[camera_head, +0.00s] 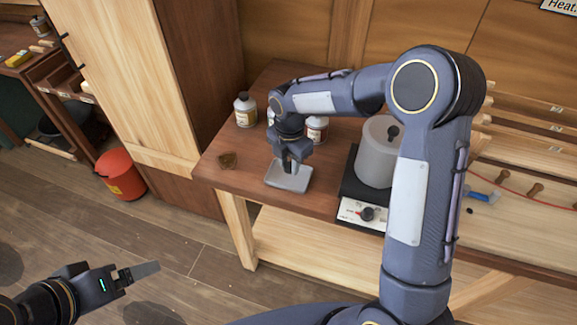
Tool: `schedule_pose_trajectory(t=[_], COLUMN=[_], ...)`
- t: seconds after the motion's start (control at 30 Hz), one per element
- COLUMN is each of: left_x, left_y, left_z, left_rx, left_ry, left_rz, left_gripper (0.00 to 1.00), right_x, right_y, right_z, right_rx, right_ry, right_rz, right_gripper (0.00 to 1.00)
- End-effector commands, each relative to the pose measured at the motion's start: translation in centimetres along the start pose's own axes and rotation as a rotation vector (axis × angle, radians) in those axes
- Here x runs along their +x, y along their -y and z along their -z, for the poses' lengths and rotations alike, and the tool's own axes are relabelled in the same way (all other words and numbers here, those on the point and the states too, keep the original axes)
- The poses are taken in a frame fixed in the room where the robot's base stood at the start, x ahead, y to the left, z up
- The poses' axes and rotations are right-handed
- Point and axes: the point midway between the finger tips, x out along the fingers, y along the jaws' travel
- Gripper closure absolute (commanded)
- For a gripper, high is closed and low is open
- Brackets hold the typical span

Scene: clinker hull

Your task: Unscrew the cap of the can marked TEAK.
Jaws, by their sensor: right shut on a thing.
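My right gripper (289,163) points down at a shallow grey tray (275,182) on the brown bench. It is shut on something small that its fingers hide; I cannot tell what. A pale can with a dark cap and a label (245,112) stands at the back left of the bench. A second labelled can (317,128) stands behind my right gripper, its top partly hidden by my arm. A third can (271,114) is mostly hidden behind the wrist. The labels are too small to read, so I cannot tell which is TEAK. My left gripper (140,273) is low at left, away from the bench.
A pale pot (373,165) stands on a hotplate (360,213) right of the tray. A wooden cabinet (125,70) stands at left, with a red bucket (120,174) on the floor beside it.

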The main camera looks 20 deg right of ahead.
Motion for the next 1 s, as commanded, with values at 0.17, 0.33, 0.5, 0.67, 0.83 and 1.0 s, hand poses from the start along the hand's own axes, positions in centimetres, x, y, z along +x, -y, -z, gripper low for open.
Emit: schedule_pose_trajectory(t=[0.17, 0.33, 0.5, 0.67, 0.83, 1.0], left_x=[-0.2, -0.4, -0.6, -0.5, -0.2, -0.3], left_y=[-0.1, -0.2, -0.3, -0.2, -0.1, -0.1], left_z=[0.1, 0.2, 0.3, 0.3, 0.1, 0.2], left_rx=[0.000, -0.001, -0.001, -0.001, -0.001, -0.001], left_ry=[0.000, 0.000, 0.000, 0.000, 0.000, 0.000], left_rz=[0.000, 0.000, 0.000, 0.000, 0.000, 0.000], left_gripper=[0.11, 0.11, 0.11, 0.11, 0.11, 0.11], right_x=[1.0, 2.9, 4.6, 4.5, 5.0, 4.9], right_y=[-0.7, -0.9, -1.0, -1.0, -1.0, -1.0], right_z=[-0.5, -0.8, -0.8, -0.8, -0.8, -0.8], right_rx=[0.001, 0.000, 0.000, 0.000, 0.000, 0.000], right_ry=[-0.001, -0.001, -0.001, 0.000, -0.001, -0.001], right_rz=[0.001, 0.004, 0.000, -0.001, 0.000, 0.000], right_gripper=[0.99, 0.99, 0.99, 0.99, 0.99, 0.51])
